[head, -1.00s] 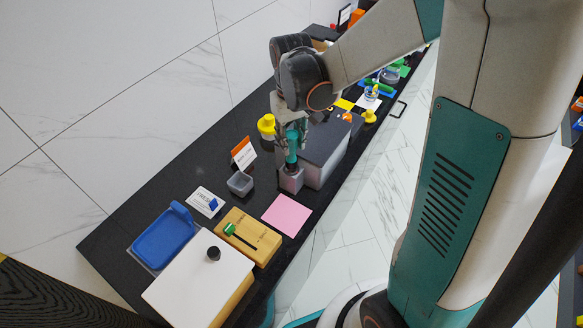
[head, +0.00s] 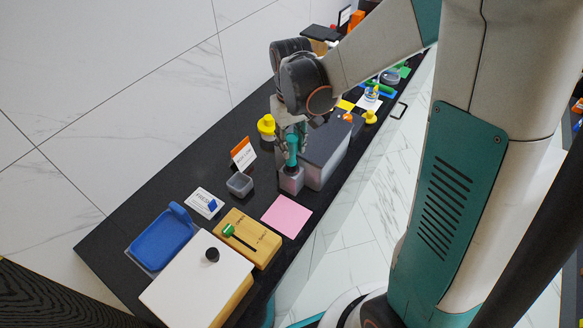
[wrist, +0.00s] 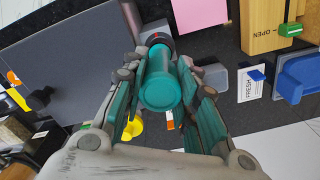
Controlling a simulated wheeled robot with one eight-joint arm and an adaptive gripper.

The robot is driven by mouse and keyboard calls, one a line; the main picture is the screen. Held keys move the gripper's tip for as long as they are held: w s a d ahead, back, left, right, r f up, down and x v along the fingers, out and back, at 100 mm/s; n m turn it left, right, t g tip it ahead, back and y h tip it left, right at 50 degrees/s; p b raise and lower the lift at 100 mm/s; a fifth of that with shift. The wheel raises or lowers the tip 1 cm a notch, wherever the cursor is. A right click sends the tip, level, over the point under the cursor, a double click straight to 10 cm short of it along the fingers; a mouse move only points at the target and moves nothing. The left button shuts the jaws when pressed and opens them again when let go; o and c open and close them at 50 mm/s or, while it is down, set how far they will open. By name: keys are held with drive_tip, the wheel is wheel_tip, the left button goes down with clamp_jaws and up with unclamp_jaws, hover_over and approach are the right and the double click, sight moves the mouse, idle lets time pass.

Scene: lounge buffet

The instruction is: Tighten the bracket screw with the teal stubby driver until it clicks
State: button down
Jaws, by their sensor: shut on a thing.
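The teal stubby driver (wrist: 160,82) is between the fingers of my gripper (head: 293,143), and its round end faces the wrist camera. In the head view the driver (head: 291,157) stands roughly upright over a small grey block (head: 291,181), which appears to be the bracket. The driver's lower end seems to meet the top of the block. A dark ring with a red mark (wrist: 156,38) shows beyond the driver in the wrist view. The screw is hidden, so I cannot tell how the tip sits in it.
A large grey box (head: 326,155) stands right beside the block. A pink sheet (head: 287,216) lies flat in front, near the counter edge.

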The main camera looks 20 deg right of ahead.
drive_tip(key=shift+f, duration=0.3)
drive_tip(key=c, duration=1.2)
unclamp_jaws()
drive_tip(key=shift+r, duration=0.1)
wheel_tip(320, 180, up, 12)
drive_tip(key=shift+s+f, duration=0.1)
drive_tip(key=shift+s, duration=0.05)
drive_tip(key=shift+s, duration=0.1)
drive_tip(key=s+f+t+b, duration=0.2)
drive_tip(key=s+b, duration=0.1)
drive_tip(key=s, duration=0.1)
drive_tip(key=s+f+t+b, duration=0.2)
drive_tip(key=s+b, duration=0.1)
drive_tip(key=s, duration=0.2)
drive_tip(key=s+f+m+t+b, duration=0.1)
drive_tip(key=s+f+t+b, duration=0.1)
drive_tip(key=s, duration=0.3)
drive_tip(key=shift+s+f+t+b, duration=0.25)
drive_tip(key=shift+t+b, duration=0.2)
drive_tip(key=shift+t, duration=0.15)
